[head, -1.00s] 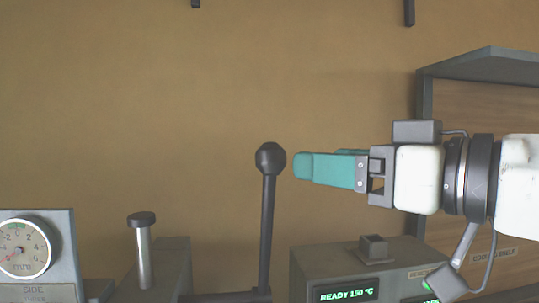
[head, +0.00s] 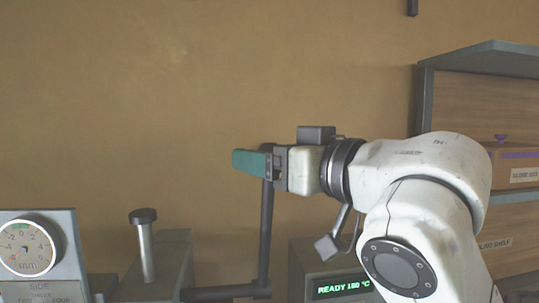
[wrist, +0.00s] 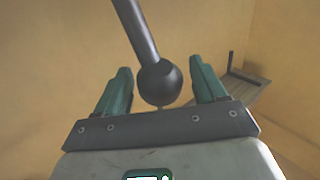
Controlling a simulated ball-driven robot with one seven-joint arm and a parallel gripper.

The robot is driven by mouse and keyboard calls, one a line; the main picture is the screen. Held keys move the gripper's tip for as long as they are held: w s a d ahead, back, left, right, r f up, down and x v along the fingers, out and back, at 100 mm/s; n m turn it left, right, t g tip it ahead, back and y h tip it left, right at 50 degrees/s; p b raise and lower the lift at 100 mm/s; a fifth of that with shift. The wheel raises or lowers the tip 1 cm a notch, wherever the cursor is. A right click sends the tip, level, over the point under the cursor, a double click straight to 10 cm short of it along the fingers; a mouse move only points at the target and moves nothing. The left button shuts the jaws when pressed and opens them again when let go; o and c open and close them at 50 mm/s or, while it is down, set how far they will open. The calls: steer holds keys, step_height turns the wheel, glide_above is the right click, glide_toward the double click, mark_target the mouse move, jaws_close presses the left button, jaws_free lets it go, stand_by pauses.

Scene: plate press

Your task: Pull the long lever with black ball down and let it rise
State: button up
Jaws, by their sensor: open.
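The long lever (head: 265,235) stands upright in the head view; its top end is hidden behind my gripper. In the wrist view its dark ball (wrist: 160,82) lies between my two teal fingers, with the rod (wrist: 136,30) running up and away from it. My gripper (head: 250,162) is at the height of the ball, with its fingers pointing left. In the wrist view the fingers (wrist: 162,92) are open, one on each side of the ball, with a gap visible on both sides.
A dial gauge (head: 28,247) and a post with a dark knob (head: 144,245) stand to the left. A grey box with a green display (head: 340,289) is right of the lever, partly behind my arm. A shelf unit (head: 475,60) stands at the right.

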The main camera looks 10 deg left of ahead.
steer(key=shift+c, duration=0.5)
jaws_close()
